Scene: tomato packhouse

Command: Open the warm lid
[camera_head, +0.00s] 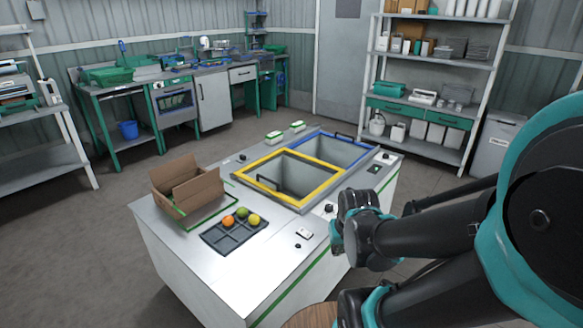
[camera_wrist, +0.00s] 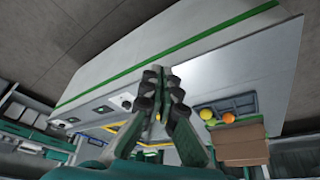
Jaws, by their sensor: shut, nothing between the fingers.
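A white counter has two framed square bays in its top. The nearer bay has a yellow frame (camera_head: 318,184), and the farther bay has a blue frame (camera_head: 358,161). A dark bar handle (camera_head: 268,182) shows at the left of the yellow-framed bay, and another dark handle (camera_head: 343,136) at the far edge of the blue one. I cannot tell whether lids cover the bays, and no word "warm" is readable. My gripper (camera_head: 345,215) is right of the yellow frame; in the wrist view my gripper (camera_wrist: 161,78) is shut and empty, its fingers together.
A cardboard box (camera_head: 187,186) stands open at the counter's left. A dark tray (camera_head: 222,240) holds an orange fruit (camera_head: 228,221) and green and yellow ones beside it. Small knobs and switches sit along the counter's right side. Shelves and a workbench line the walls.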

